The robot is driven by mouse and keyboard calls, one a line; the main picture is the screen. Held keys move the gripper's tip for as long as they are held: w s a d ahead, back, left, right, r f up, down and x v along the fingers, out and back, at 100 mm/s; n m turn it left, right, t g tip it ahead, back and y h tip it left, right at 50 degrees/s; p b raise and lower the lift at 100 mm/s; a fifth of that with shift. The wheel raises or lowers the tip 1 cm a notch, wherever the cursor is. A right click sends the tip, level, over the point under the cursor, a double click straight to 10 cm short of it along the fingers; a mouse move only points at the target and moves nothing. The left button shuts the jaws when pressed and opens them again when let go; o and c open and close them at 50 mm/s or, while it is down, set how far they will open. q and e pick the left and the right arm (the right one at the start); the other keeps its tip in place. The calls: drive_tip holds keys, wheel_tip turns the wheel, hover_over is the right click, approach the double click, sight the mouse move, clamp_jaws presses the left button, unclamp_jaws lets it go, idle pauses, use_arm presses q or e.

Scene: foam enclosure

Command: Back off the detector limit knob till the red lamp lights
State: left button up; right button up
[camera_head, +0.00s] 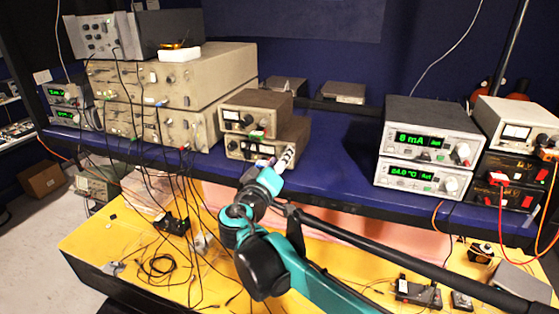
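My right arm comes up from the bottom middle, and its gripper (287,156) is at the front of the lower brown meter box (296,131). The gripper is small and covers part of that box's front panel. I cannot tell whether its fingers are open or shut, or touching a knob. The upper brown meter box (258,106) is stacked on it, with a dial window and small knobs. I cannot make out which knob is the detector limit knob, and I cannot pick out a lit red lamp. My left gripper is not in view.
Beige rack units (180,80) with hanging black cables stand left on the blue shelf (345,150). Grey units with green displays (425,140) stand right. Red cables hang at far right. The shelf is bare between the brown boxes and grey units. A yellow bench (110,240) lies below.

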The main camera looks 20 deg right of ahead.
drive_tip(key=v, duration=0.8)
idle(0.4)
drive_tip(key=s+d+f+g+y+b, duration=0.1)
drive_tip(key=s+d+f+g+b, duration=0.3)
drive_tip(key=f, duration=0.6)
drive_tip(key=s+d+f+m+y+b, duration=0.1)
drive_tip(key=d+f+b, duration=0.1)
drive_tip(key=f+b, duration=0.6)
drive_tip(key=s+d+f+g+y+b, duration=0.1)
drive_tip(key=s+d+f+b, duration=0.25)
drive_tip(key=f, duration=0.75)
drive_tip(key=s+a+f+g+y+b, duration=0.1)
drive_tip(key=s+f+y+b, duration=0.1)
drive_tip(key=f+b, duration=0.4)
drive_tip(key=s+a+f+m+g+y+b, duration=0.1)
drive_tip(key=s+f+b, duration=0.4)
drive_tip(key=f, duration=0.9)
drive_tip(key=s+a+f+y+b, duration=0.2)
drive_tip(key=s+f+y+b, duration=0.1)
drive_tip(key=f+b, duration=0.5)
wheel_tip(320, 180, down, 3)
drive_tip(key=shift+s+a+r+m+g+y, duration=0.1)
drive_tip(key=shift+s+a+m+g+y, duration=0.2)
drive_tip(key=shift+s+g, duration=0.1)
